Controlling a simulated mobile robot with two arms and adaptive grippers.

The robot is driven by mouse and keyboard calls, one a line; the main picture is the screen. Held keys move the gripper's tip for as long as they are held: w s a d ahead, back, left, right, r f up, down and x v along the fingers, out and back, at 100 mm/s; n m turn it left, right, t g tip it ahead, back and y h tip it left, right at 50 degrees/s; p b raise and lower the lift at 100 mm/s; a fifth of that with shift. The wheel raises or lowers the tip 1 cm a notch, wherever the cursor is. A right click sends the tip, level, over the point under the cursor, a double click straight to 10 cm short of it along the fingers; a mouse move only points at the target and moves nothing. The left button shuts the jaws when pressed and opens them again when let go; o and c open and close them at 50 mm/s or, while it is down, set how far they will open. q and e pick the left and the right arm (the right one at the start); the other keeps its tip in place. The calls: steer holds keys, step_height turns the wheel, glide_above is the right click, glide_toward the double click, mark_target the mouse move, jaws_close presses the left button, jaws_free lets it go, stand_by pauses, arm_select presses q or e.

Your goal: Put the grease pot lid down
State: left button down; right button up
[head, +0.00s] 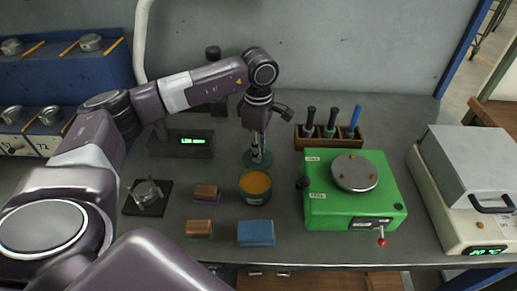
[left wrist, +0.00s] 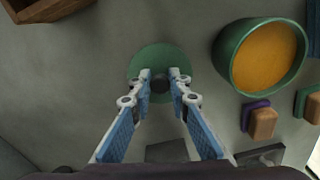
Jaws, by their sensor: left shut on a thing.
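The grease pot lid (head: 250,164) is a green disc with a dark knob, just behind the grease pot (head: 256,199) in the head view. The pot is green, open at the top and full of orange grease. My left gripper (head: 256,150) points down over the lid and is shut on its knob. In the left wrist view the blue-padded fingers of my left gripper (left wrist: 160,83) close on the knob from both sides, with the lid (left wrist: 150,56) flat beneath. I cannot tell whether the lid touches the table. My right gripper is not in view.
A wooden rack with brushes (head: 329,138) stands behind the green machine (head: 350,205). Brushes with wooden backs (head: 205,192) and a blue block (head: 256,233) lie near the pot. A display box (head: 182,143) stands left of the lid. A grey oven (head: 465,190) is at right.

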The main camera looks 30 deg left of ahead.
arm_select(q)
steer(key=shift+f, duration=0.25)
steer(key=c, duration=1.8)
jaws_free()
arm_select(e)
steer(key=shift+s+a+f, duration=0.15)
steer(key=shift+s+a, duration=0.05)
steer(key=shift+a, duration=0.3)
arm_select(q)
steer(key=shift+r, duration=0.4)
step_height(320, 180, up, 12)
steer(key=shift+f+b, duration=0.15)
steer(key=shift+b, duration=1)
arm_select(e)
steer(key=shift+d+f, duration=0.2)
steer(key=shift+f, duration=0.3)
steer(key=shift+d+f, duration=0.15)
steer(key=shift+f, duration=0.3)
